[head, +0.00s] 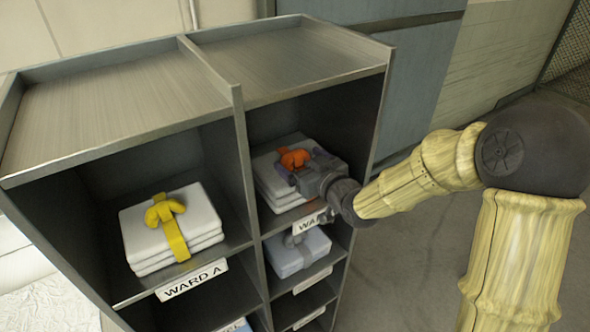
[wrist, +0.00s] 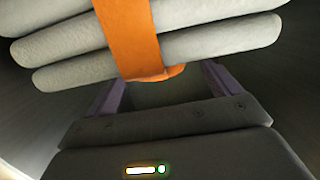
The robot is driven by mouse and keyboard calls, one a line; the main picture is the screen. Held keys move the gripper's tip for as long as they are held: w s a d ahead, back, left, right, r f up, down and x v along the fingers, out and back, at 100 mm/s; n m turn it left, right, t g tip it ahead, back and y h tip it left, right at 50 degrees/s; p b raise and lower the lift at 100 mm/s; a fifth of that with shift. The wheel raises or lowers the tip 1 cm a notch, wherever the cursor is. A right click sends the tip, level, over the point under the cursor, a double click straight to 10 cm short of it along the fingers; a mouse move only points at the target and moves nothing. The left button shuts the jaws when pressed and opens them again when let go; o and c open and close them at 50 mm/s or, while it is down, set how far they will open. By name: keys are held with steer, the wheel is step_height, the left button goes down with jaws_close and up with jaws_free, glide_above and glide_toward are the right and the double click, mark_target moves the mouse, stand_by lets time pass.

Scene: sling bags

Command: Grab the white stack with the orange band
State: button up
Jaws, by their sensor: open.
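The white stack with the orange band (head: 268,172) lies in the upper right compartment of the grey shelf unit (head: 120,95). Its folded layers and the orange band (wrist: 138,38) fill the top of the wrist view. My gripper (head: 310,172) reaches into that compartment from the right and covers part of the stack in the head view. In the wrist view my gripper (wrist: 165,85) is open, with its two purple-grey fingers apart to either side of the band's lower end. I cannot tell whether the fingers touch the stack.
A white stack with a yellow band (head: 205,215) lies in the upper left compartment above a "WARD A" label (head: 192,280). A pale stack with a grey band (head: 290,258) is in the compartment below my gripper. A divider (head: 247,170) stands close left of the orange-banded stack. Floor is clear at right.

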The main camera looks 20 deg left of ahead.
mark_target(291, 152)
stand_by(0.3)
steer(key=shift+w+a+p, duration=0.4)
steer(key=shift+p, duration=0.15)
steer(key=p+x, duration=0.1)
steer(key=x, duration=0.2)
steer(key=shift+w+p, duration=0.15)
steer(key=shift+p, duration=0.25)
steer(key=shift+w+a+f, duration=0.15)
steer(key=shift+w+a, duration=0.15)
steer(key=shift+a, duration=0.05)
jaws_close()
